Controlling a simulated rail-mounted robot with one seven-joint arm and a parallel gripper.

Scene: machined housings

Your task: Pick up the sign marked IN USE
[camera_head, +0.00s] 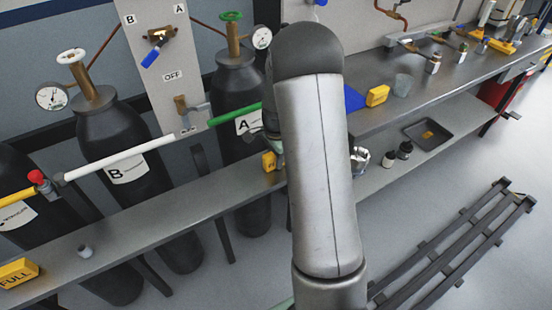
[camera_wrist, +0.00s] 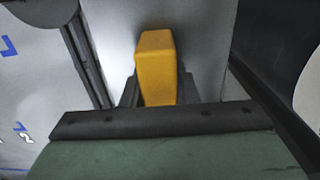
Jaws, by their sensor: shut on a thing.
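A small yellow block-shaped sign (camera_wrist: 156,62) stands between the two dark fingers of my gripper (camera_wrist: 158,88) in the wrist view. My gripper is shut on it, and the face towards the wrist camera shows no lettering. In the head view a yellow sign (camera_head: 269,161) shows at the bench edge beside my arm, partly hidden, its lettering too small to read. My arm hides most of my gripper there. Another yellow sign (camera_head: 18,272), marked FULL, lies at the lower left. A third yellow sign (camera_head: 378,95) sits on the right bench, its marking unreadable. I cannot read IN USE anywhere.
Black gas cylinders marked B (camera_head: 125,150) and A (camera_head: 240,95) stand behind the narrow shelf (camera_head: 150,215). A small grey piece (camera_head: 85,251) sits on that shelf. A clear cup (camera_head: 402,84) and a blue item (camera_head: 354,99) are on the right bench. A dark rack (camera_head: 455,245) lies on the floor.

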